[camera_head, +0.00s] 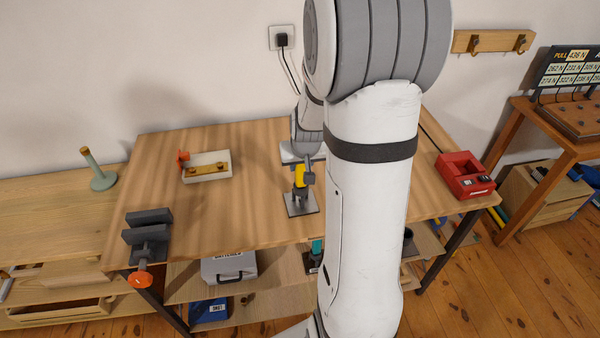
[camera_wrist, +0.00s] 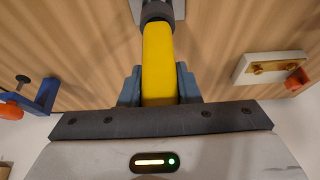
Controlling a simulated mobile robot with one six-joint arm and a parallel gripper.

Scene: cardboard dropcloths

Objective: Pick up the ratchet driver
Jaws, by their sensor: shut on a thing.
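The ratchet driver has a yellow handle (camera_wrist: 158,60) and a dark collar at its far end in the wrist view. My gripper (camera_wrist: 159,88) is shut on the yellow handle, one blue-grey finger on each side. In the head view the driver's yellow part (camera_head: 300,173) shows just left of my arm, above a small grey plate (camera_head: 302,209) on the workbench. My arm hides part of the gripper there. I cannot tell whether the driver's lower end touches the plate.
On the wooden bench (camera_head: 240,150) are a pale tray (camera_head: 206,172) with a yellow piece, a dark vise (camera_head: 148,232) at the left front corner, and a red box (camera_head: 464,174) at the right. The bench between tray and plate is clear. A green stand (camera_head: 101,178) is farther left.

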